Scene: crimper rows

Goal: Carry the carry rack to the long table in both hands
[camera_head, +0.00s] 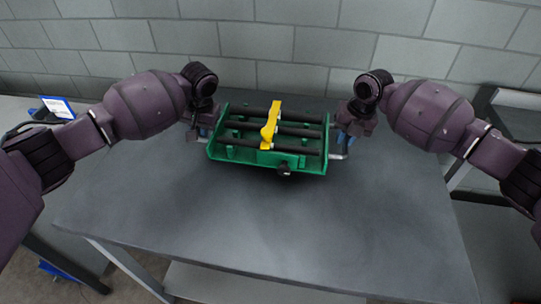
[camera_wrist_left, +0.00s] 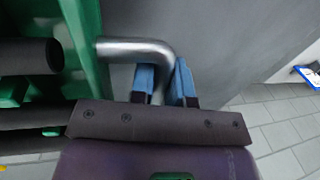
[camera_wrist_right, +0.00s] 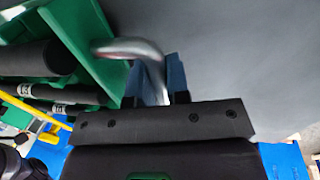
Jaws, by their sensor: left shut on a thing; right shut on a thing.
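The carry rack is a green open tray (camera_head: 225,153) with several dark bars across it and a yellow piece (camera_head: 269,128) lying over them. It is over the far part of a grey table; I cannot tell whether it touches the top. My left gripper (camera_head: 206,132) is shut on the bent metal handle at its left end, which shows in the left wrist view (camera_wrist_left: 135,47). My right gripper (camera_head: 343,140) is shut on the matching right handle, which shows in the right wrist view (camera_wrist_right: 130,48).
The grey tabletop (camera_head: 260,230) is clear in front of the rack. A block wall (camera_head: 300,45) stands behind the table. A pale surface with a blue and white item (camera_head: 58,106) is at the left. Another dark frame or table (camera_head: 510,120) stands at the right.

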